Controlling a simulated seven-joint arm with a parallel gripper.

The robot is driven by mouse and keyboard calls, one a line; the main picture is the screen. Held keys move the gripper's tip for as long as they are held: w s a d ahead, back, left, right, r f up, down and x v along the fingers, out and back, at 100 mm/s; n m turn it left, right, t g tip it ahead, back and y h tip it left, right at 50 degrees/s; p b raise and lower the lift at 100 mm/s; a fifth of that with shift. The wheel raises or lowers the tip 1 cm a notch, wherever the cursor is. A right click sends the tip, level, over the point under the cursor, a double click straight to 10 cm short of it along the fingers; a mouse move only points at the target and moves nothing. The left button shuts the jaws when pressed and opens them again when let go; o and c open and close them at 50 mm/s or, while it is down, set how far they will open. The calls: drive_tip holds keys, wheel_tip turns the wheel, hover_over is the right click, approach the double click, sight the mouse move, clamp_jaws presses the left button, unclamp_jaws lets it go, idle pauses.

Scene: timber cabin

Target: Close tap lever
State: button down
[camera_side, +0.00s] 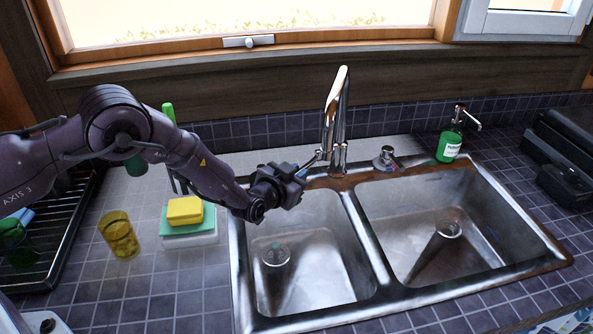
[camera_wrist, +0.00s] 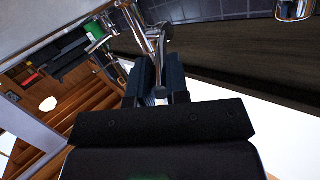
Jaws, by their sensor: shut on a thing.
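The chrome tap (camera_side: 341,110) stands at the back rim of the double sink, with its tall spout upright. Its thin lever (camera_side: 318,156) juts from the left of the tap base toward my gripper. My gripper (camera_side: 305,171) reaches in from the left, just above the back rim of the left basin, and is shut on the lever. In the wrist view the dark fingers of my gripper (camera_wrist: 160,85) close around the lever, with the chrome tap (camera_wrist: 154,38) just beyond. The contact itself is small and partly hidden by the fingers.
The sink (camera_side: 362,245) has two empty-looking basins. A green soap bottle (camera_side: 450,145) and a round chrome knob (camera_side: 386,158) stand to the right. A yellow sponge (camera_side: 185,211), an amber glass (camera_side: 119,235) and a dish rack (camera_side: 50,250) lie left, below my arm.

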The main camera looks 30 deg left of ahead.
drive_tip(key=shift+f, duration=0.1)
drive_tip(key=c, duration=1.1)
unclamp_jaws()
drive_tip(key=shift+r, duration=0.35)
wheel_tip(320, 180, up, 3)
drive_tip(key=shift+f, duration=0.2)
drive_tip(key=s+a+r, duration=0.2)
drive_tip(key=s+r, duration=0.7)
drive_tip(key=s, duration=0.4)
drive_tip(key=shift+s+a+r, duration=0.25)
drive_tip(key=shift+s+r, duration=0.15)
